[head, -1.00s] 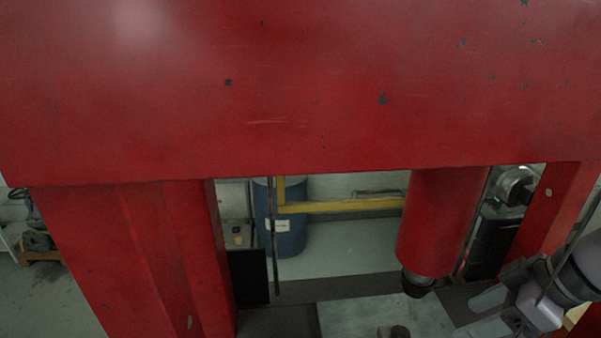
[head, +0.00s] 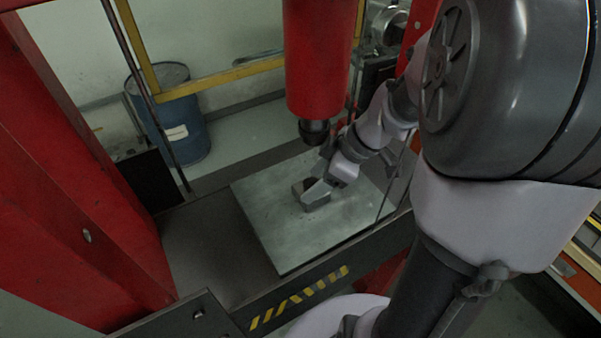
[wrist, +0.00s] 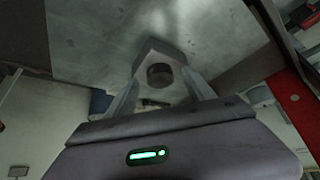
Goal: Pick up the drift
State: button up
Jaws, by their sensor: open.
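What looks like the drift, a short dark round piece (wrist: 160,74), sits at a pale metal block (wrist: 158,49) in the wrist view. I cannot tell whether it stands in the block or in front of it. In the head view the block (head: 316,203) rests on the press's steel plate (head: 285,243). My gripper (head: 314,188) is down at the block, below the ram. In the wrist view the open fingers of my gripper (wrist: 161,82) lie on either side of the dark piece. Whether they touch it is not clear.
The red press ram (head: 318,60) with its dark tip (head: 314,131) hangs just above and behind my gripper. A red press column (head: 70,170) stands at left. A dark front beam with yellow stripes (head: 300,297) borders the plate. A blue barrel (head: 178,125) stands behind.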

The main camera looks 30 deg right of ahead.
jog(key=shift+s+f, duration=0.15)
jog(key=shift+s, duration=0.05)
jog(key=shift+s+a, duration=0.1)
jog(key=shift+s, duration=0.05)
grip_shut()
jog(key=shift+f, duration=0.1)
dwell(1.0)
